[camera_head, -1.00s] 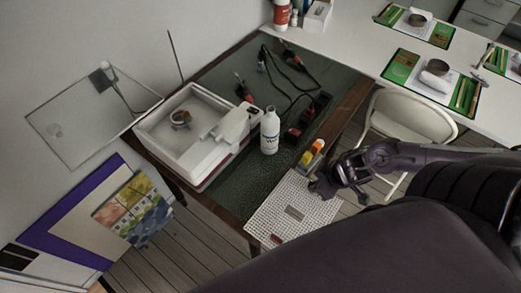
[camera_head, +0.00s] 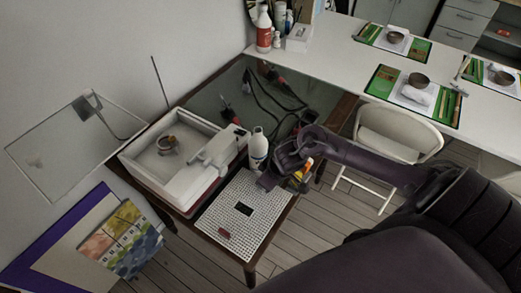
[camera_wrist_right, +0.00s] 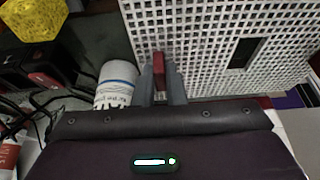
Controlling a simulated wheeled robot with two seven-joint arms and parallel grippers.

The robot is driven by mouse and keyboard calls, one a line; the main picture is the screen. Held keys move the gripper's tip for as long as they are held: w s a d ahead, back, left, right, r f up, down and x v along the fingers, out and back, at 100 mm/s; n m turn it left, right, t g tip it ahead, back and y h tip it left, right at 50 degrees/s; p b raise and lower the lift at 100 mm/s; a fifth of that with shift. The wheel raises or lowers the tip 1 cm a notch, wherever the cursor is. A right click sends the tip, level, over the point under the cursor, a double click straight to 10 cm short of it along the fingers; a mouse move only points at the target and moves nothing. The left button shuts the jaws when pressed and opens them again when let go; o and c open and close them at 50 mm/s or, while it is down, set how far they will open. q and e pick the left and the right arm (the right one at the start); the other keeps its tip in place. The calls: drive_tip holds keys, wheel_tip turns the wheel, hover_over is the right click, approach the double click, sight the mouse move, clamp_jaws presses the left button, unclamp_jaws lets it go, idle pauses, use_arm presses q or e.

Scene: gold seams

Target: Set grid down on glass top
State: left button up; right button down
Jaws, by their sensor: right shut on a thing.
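The white perforated grid (camera_head: 262,215) is over the front end of the desk's dark glass top (camera_head: 218,103). It has a dark rectangular opening in its middle and a red tab at its near end. My right gripper (camera_head: 268,182) is at the grid's far edge. In the wrist view the right gripper (camera_wrist_right: 160,78) is shut on a red tab (camera_wrist_right: 159,66) at the edge of the grid (camera_wrist_right: 195,25). I cannot tell whether the grid touches the glass or hangs just above it. My left gripper is not in view.
A white bottle (camera_head: 258,148) stands close to the right gripper. A white box-shaped machine (camera_head: 185,182) is left of the grid. Cables (camera_head: 262,90) and a yellow-topped item (camera_wrist_right: 35,18) lie beyond. A white chair (camera_head: 398,135) is to the right.

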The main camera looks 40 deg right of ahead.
drive_tip(key=shift+w+a+r, duration=0.1)
drive_tip(key=shift+w+a, duration=0.2)
drive_tip(key=shift+w, duration=0.35)
wheel_tip(320, 180, down, 4)
drive_tip(key=shift+r, duration=0.15)
drive_tip(key=c, duration=1.5)
unclamp_jaws()
